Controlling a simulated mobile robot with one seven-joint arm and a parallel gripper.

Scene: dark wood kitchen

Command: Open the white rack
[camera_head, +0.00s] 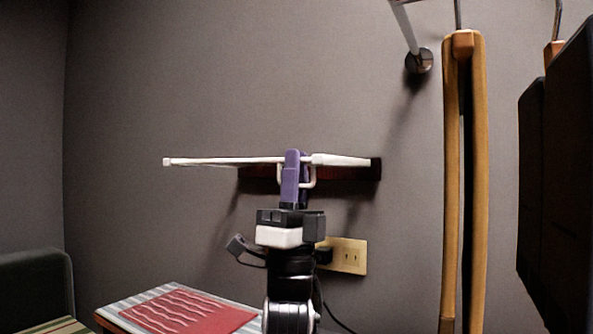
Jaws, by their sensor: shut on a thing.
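The white rack (220,161) sticks out from the grey wall in the head view, its thin white bar running nearly level from left to right. It is seen almost edge-on. My gripper (292,165) has purple fingers and stands upright at the middle of the bar. It is shut on the rack, around a small white looped part (311,178) at the bar. A dark reddish mounting strip (345,170) shows behind the bar at right. My fingers hide part of the rack's middle.
A beige wall outlet (347,256) is right of my arm. A red patterned cloth (185,310) lies low at left, near a dark chair (38,285). The wall at upper left is clear.

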